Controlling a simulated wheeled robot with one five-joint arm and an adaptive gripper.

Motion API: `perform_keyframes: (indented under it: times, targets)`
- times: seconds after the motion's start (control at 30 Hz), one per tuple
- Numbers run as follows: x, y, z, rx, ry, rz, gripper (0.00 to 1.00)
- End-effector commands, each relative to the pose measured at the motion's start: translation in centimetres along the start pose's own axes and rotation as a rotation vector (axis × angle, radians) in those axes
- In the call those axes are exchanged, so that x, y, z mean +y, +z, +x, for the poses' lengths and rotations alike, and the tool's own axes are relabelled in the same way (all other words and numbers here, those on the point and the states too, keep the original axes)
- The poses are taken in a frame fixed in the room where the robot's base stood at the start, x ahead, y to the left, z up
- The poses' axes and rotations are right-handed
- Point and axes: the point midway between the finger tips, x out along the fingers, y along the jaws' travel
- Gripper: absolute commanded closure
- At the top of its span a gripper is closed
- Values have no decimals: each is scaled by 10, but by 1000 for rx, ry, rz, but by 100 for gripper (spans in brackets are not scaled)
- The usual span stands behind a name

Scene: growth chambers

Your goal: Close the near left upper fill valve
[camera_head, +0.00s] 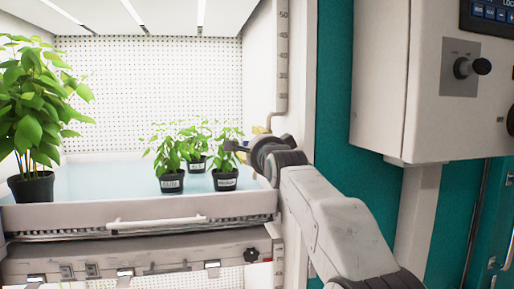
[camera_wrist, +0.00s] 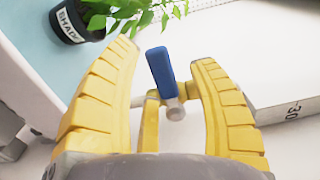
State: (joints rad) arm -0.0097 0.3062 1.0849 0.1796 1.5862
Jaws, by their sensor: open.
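A blue valve handle (camera_wrist: 161,68) shows in the wrist view, with a pale round stub (camera_wrist: 175,110) at its lower end. My gripper (camera_wrist: 165,56) is open, with one yellow finger on each side of the handle and a visible gap to both. In the head view, my wrist covers most of my gripper and the valve at the right end of the planting tray. A small yellow part (camera_head: 261,129) shows there; I cannot tell whether it is finger or valve. A pale pipe (camera_head: 283,70) runs down the chamber's right wall above it.
The tray (camera_head: 140,214) holds a tall potted plant (camera_head: 38,120) at left and several small ones, the nearest labelled pot (camera_head: 225,180) close to my wrist. It also shows in the wrist view (camera_wrist: 72,22). A dark knob (camera_head: 251,254) sits below. A control box (camera_head: 405,90) hangs at right.

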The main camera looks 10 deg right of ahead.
Motion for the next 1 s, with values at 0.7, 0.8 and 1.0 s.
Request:
perform_keyframes:
  times: [0.7, 0.8, 1.0]
  targets:
    - [-1, 0, -75, 0, -2, 0, 46]
    - [-1, 0, -89, 1, -1, 0, 46]
    - [0, 0, -109, 1, -1, 0, 46]
